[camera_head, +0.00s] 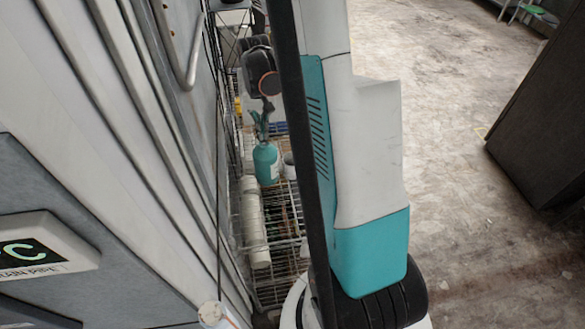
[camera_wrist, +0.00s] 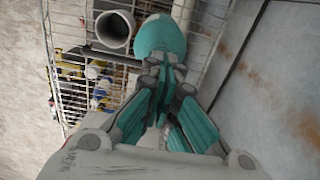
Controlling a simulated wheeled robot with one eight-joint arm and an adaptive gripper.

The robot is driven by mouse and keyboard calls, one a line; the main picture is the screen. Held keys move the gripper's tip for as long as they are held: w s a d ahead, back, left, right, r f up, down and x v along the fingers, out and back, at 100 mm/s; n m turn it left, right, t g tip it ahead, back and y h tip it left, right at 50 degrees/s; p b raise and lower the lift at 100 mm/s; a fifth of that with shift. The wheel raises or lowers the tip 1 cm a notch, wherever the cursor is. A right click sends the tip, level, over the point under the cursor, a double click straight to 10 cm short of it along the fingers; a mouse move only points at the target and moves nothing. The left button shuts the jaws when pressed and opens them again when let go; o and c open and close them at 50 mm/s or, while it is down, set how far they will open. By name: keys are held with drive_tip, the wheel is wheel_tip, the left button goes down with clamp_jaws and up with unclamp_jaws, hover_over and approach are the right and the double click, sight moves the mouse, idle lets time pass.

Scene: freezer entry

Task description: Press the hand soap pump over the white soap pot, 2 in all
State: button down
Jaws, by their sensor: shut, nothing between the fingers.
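The hand soap bottle (camera_head: 266,165) is teal with a pale label and stands upright on a wire rack. In the wrist view its rounded teal top (camera_wrist: 160,36) shows just past my fingertips. My gripper (camera_head: 262,127) is shut and empty, pointing down right above the bottle. In the wrist view my gripper (camera_wrist: 160,68) covers the pump head, so I cannot tell whether it touches or presses it. The white soap pot (camera_head: 289,168) stands just right of the bottle, partly hidden by my arm. The wrist view looks into the pot (camera_wrist: 114,28); its inside is grey and shaded.
The wire rack (camera_head: 283,243) runs along the wall panels (camera_head: 160,140) at the left. A pale roll (camera_head: 253,220) lies on it in front of the bottle. Several small yellow, white and blue items (camera_wrist: 98,85) sit lower down. Open floor (camera_head: 460,90) lies right, with a dark cabinet (camera_head: 545,120).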

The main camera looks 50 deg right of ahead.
drive_tip(key=shift+f, duration=0.4)
drive_tip(key=shift+r, duration=0.2)
drive_tip(key=shift+r+p, duration=0.6)
drive_tip(key=shift+r, duration=1)
wheel_tip(320, 180, up, 6)
drive_tip(key=p, duration=0.3)
idle(0.4)
